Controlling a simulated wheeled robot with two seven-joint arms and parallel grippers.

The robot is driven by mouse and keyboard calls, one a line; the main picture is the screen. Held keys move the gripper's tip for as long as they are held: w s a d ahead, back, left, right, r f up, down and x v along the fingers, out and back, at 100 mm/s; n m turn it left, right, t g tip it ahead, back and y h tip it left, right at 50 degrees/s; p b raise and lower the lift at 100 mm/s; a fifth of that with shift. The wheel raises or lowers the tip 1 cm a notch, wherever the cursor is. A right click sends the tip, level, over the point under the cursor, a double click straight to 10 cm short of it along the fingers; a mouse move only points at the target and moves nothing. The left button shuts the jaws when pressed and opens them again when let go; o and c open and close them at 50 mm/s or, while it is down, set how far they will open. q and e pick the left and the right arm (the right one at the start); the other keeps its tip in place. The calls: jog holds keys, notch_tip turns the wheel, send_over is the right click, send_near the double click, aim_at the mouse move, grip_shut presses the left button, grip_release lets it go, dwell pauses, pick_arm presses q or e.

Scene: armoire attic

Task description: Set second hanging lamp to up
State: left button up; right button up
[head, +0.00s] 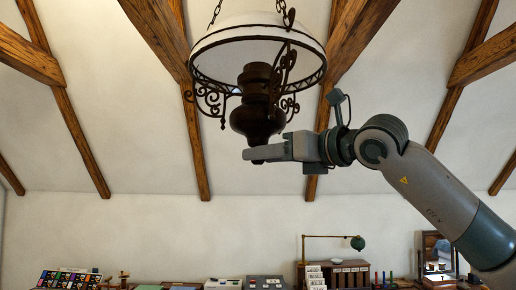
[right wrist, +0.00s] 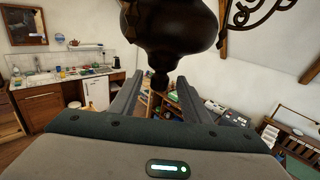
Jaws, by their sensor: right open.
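A hanging lamp (head: 257,55) with a white shade, ornate dark ironwork and chains hangs in the upper middle of the head view. Its dark bulbous body (head: 258,108) ends in a small knob at the bottom. My right gripper (head: 250,154) is raised just under this body. In the right wrist view the lamp body (right wrist: 168,25) hangs above, and its bottom knob (right wrist: 159,80) sits between the two open fingers (right wrist: 160,100). I cannot tell whether a finger touches the knob. My left gripper is not in view.
Wooden roof beams (head: 350,35) cross the sloped white ceiling. Below, a green desk lamp (head: 357,243) and a row of desk items line the back wall. The right wrist view shows a kitchen counter (right wrist: 60,82) at the left. The air left of the lamp is clear.

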jog(key=shift+p+x, duration=0.35)
jog(key=shift+x, duration=0.95)
grip_shut()
jog(key=shift+r, duration=0.1)
